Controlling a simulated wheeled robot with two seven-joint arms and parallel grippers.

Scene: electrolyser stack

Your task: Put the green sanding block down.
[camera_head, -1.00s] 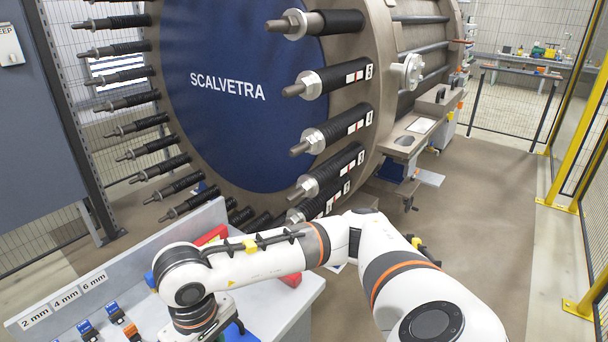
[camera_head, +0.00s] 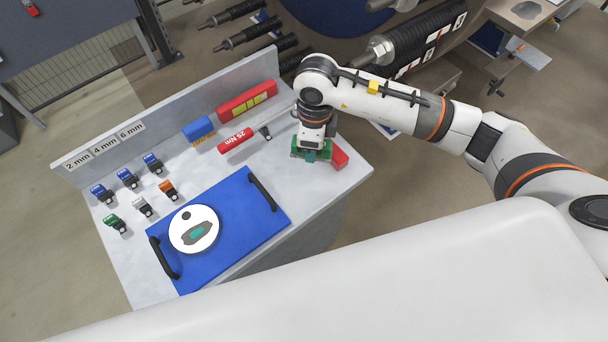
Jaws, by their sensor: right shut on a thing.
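The green sanding block (camera_head: 298,151) is at the right end of the grey workbench (camera_head: 330,195). My right gripper (camera_head: 312,150) points down over it and is shut on it, covering much of its top. The block is at or very near the bench top; I cannot tell whether it touches. My left gripper is not in view.
A red block (camera_head: 339,156) lies right beside the green block. A red 25 Nm tool (camera_head: 238,140), a blue brush (camera_head: 198,128) and a red case (camera_head: 246,98) lie behind to the left. A blue tray (camera_head: 246,232) holds a white disc (camera_head: 194,230). Several small clamps stand left.

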